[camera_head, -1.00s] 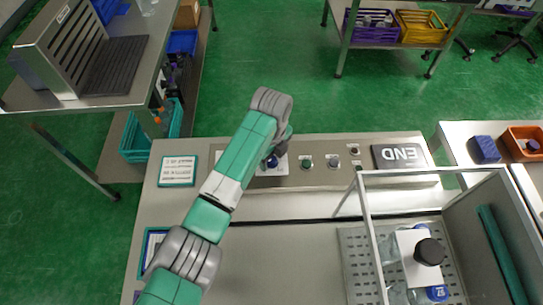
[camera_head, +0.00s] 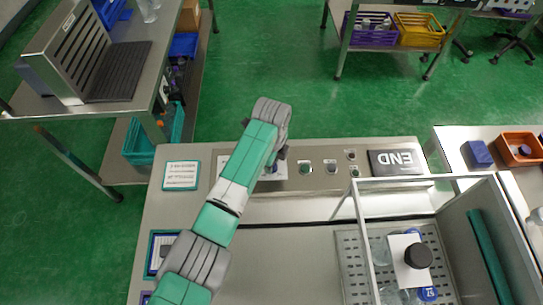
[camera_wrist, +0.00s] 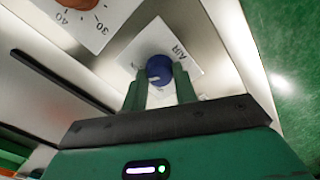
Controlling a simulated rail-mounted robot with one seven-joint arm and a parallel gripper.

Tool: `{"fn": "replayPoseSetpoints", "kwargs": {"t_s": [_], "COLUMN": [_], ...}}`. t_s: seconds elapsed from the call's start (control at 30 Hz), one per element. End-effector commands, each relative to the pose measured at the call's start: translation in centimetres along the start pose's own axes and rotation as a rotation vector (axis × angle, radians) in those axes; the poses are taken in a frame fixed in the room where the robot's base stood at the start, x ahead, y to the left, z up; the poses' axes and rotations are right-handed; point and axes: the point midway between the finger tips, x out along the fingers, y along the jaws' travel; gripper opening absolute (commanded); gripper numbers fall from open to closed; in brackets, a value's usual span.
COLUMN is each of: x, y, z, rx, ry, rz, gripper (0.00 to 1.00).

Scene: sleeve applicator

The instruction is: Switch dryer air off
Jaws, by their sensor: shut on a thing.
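A round blue knob (camera_wrist: 159,69) with a pale pointer line sits on a white plate (camera_wrist: 188,47) marked AIR in the wrist view. Further lettering on that plate is partly hidden by my gripper. My gripper (camera_wrist: 160,84) has its two green fingers on either side of the knob and is shut on it. In the head view the knob (camera_head: 271,168) shows only in part beside my arm. My gripper is mostly hidden there behind my wrist.
A second dial plate (camera_wrist: 88,24) marked 30 and 40 carries an orange knob (camera_wrist: 66,4). A clear-walled frame (camera_head: 362,230) stands at front right.

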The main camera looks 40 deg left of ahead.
Motion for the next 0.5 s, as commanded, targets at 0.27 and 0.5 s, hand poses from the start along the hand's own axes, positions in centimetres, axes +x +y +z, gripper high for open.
{"fn": "replayPoseSetpoints", "kwargs": {"t_s": [0.27, 0.5], "x": [-0.48, -0.41], "y": [0.0, -0.04], "z": [-0.08, -0.03], "rx": [-0.26, -0.489], "ry": [0.0, 0.001], "rz": [0.001, 0.0], "gripper": [0.06, 0.06]}}
